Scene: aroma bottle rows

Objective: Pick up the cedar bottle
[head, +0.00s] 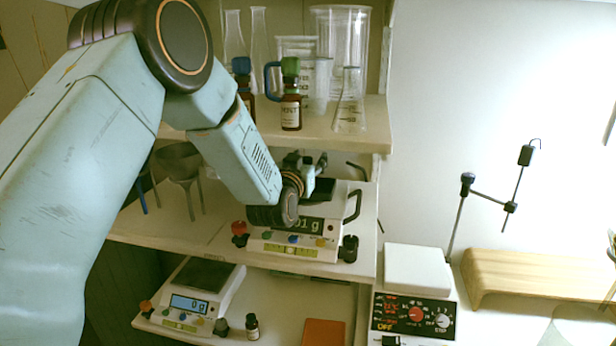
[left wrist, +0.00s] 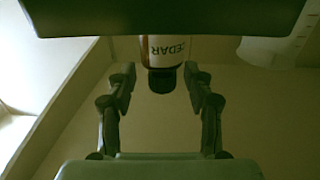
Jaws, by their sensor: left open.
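The cedar bottle (left wrist: 168,50), brown with a white label reading CEDAR and a black cap, shows in the left wrist view, cap toward my gripper. A dark bar hides its far end. My left gripper (left wrist: 159,80) is open, with its fingers to either side of the cap and a gap on both sides. In the head view my left gripper (head: 312,165) is over the middle shelf by a scale, partly hidden by its own arm. I cannot make out the cedar bottle in the head view. My right gripper is not in view.
A green-capped bottle (head: 291,112) and a blue-capped bottle (head: 242,68) stand on the upper shelf (head: 340,137) beside glassware. A scale (head: 300,245) sits below my left gripper. Another scale (head: 190,302) and a small dark-capped bottle (head: 252,328) are on the lower shelf.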

